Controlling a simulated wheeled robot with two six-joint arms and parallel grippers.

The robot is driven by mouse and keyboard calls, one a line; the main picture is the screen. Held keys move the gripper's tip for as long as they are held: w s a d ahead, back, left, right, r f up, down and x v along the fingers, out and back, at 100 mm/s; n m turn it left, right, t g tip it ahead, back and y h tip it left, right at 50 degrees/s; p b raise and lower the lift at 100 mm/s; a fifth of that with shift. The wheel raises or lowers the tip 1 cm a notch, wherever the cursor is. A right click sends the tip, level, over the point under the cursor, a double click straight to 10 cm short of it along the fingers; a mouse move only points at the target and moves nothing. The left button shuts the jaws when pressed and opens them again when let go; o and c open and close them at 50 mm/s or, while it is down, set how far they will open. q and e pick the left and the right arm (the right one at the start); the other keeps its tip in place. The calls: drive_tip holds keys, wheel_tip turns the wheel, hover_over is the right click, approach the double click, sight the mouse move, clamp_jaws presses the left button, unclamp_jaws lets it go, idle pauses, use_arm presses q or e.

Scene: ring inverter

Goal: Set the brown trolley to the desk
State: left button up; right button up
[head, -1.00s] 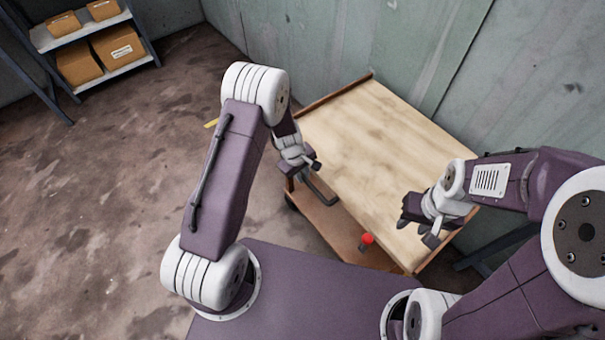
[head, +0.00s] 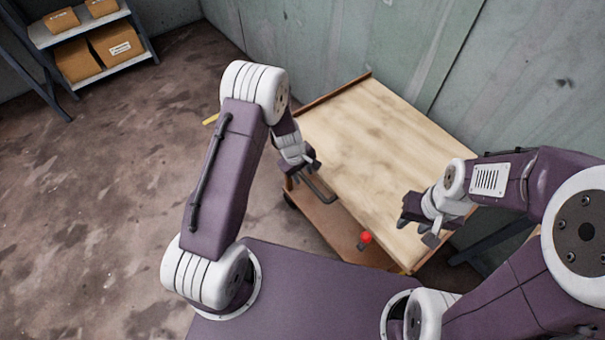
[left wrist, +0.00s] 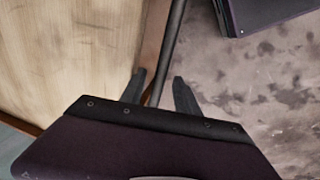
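The brown trolley (head: 350,140) has a pale wooden top, brown edges and a lower shelf, and stands against the grey-green wall. A dark bar handle (head: 321,190) juts from its near left side. My left gripper (head: 314,166) is at this handle. In the left wrist view my left gripper (left wrist: 160,85) has its fingers apart, with the dark bar (left wrist: 172,45) running between them and gaps on both sides. My right gripper (head: 420,225) is open and empty over the near right part of the top. No desk can be made out for certain.
A red knob (head: 365,237) sits at the trolley's near side. A dark blue frame (head: 485,250) shows beyond the trolley at right, mostly hidden by my right arm. A metal shelf (head: 95,30) with cardboard boxes stands at the far left. The floor at left is clear.

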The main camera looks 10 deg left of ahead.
use_arm(q)
wheel_tip(320, 180, up, 9)
drive_tip(key=s+a+p, duration=0.1)
drive_tip(key=p, duration=0.1)
drive_tip(key=shift+s+f+p, duration=0.15)
drive_tip(key=shift+s+p, duration=0.05)
drive_tip(key=shift+p, duration=0.15)
